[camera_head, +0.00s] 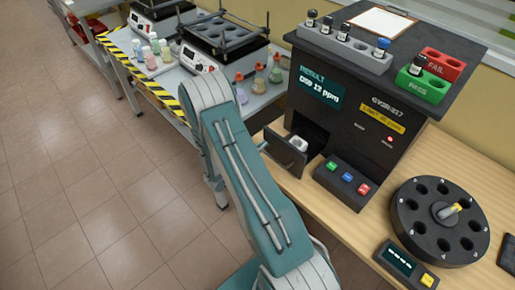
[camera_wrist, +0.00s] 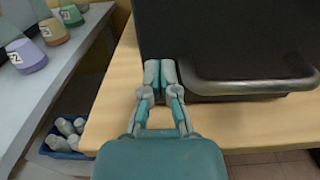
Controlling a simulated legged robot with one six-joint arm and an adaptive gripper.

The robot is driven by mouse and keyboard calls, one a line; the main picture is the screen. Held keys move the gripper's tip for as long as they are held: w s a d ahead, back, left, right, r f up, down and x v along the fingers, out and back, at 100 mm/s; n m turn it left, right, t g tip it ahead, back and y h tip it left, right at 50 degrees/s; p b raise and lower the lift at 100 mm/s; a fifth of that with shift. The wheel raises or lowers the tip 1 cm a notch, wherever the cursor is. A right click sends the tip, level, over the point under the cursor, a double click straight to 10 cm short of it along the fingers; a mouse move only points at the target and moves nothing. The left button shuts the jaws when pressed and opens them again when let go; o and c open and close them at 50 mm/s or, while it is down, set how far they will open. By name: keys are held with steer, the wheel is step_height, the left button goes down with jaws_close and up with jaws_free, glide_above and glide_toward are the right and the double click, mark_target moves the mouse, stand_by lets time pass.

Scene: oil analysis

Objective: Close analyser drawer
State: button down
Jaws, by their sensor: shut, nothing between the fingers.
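The black analyser (camera_head: 365,90) stands on the wooden bench, its screen reading "RESULT" and a ppm value. Its drawer (camera_head: 284,152) sticks out at the lower left, open, with a small white item (camera_head: 298,144) inside. In the wrist view, the dark drawer front with its rounded handle (camera_wrist: 250,82) fills the upper right. My gripper (camera_wrist: 161,70) is shut and empty, its fingertips at the left end of the handle. I cannot tell whether they touch it. In the head view my arm hides the gripper.
A button box (camera_head: 347,182) sits right of the drawer. A round carousel (camera_head: 438,220) and a small display unit (camera_head: 405,265) stand further right. A grey side table (camera_head: 160,75) with bottles and flasks is at the left. The tiled floor (camera_head: 90,190) is clear.

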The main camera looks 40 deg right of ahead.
steer(key=d, duration=1.2)
steer(key=shift+w+d, duration=0.25)
steer(key=shift+w, duration=0.15)
steer(key=shift+d, duration=0.3)
steer(key=shift+w+r, duration=0.1)
steer(key=shift+d, duration=0.1)
steer(key=shift+w+a, duration=0.15)
steer(key=shift+a, duration=0.45)
steer(key=a, duration=0.4)
steer(key=s+a, duration=0.1)
steer(key=a, duration=0.8)
steer(key=shift+s+f, duration=0.2)
steer(key=shift+r, duration=0.1)
